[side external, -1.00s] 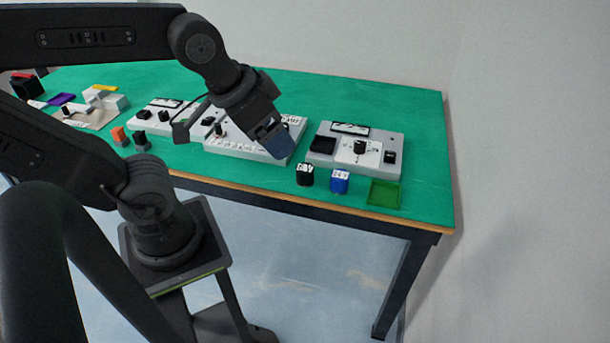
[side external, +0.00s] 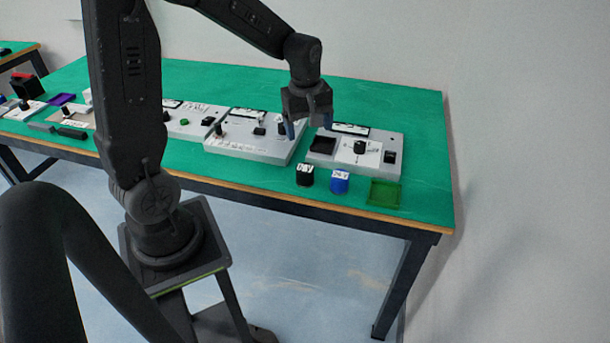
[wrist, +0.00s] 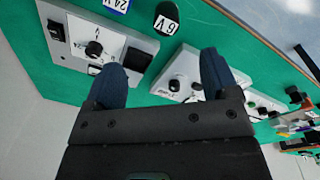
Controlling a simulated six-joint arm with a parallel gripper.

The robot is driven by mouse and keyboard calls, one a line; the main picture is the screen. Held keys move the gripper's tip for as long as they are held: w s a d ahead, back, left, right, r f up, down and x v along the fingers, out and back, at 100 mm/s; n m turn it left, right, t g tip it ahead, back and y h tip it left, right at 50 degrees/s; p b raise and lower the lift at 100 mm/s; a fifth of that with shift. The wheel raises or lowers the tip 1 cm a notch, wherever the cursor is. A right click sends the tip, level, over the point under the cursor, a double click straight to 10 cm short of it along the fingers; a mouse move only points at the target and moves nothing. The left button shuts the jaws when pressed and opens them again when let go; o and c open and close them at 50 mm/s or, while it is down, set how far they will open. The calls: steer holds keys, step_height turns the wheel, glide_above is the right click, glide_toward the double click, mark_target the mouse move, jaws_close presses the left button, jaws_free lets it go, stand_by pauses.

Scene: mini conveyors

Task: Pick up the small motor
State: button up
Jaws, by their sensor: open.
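My gripper (side external: 309,126) is open and empty above the table, near the gap between two grey control panels. In the wrist view its two blue fingertips (wrist: 162,62) stand apart above the panels. A black cylinder (side external: 305,175) stands in front of the right panel; in the wrist view its label reads 6 V (wrist: 166,24). A blue cylinder (side external: 339,182) labelled 24 V stands to its right and shows partly in the wrist view (wrist: 118,4). I cannot tell which object is the small motor. Part of the left table is hidden behind my arm.
The right panel (side external: 396,140) and middle panel (side external: 250,150) carry raised knobs. A green tray (side external: 383,194) lies near the front right edge. Dark parts (side external: 72,132), a purple tray (side external: 62,99) and a black-and-red box (side external: 27,88) lie at left. The far-right table is clear.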

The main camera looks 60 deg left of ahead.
mark_target(305, 168)
steer(key=a+f+n, duration=0.1)
steer(key=f, duration=0.3)
steer(key=a+f+n, duration=0.1)
steer(key=f, duration=0.4)
steer(key=w+a+f+n+g, duration=0.1)
steer(key=f, duration=0.3)
steer(key=shift+w+a+f, duration=0.1)
steer(key=shift+a+f, duration=0.15)
steer(key=shift+a, duration=0.05)
steer(key=f, duration=0.5)
steer(key=shift+a, duration=0.2)
steer(key=c, duration=1.1)
steer(key=shift+r, duration=0.1)
steer(key=shift+c, duration=0.2)
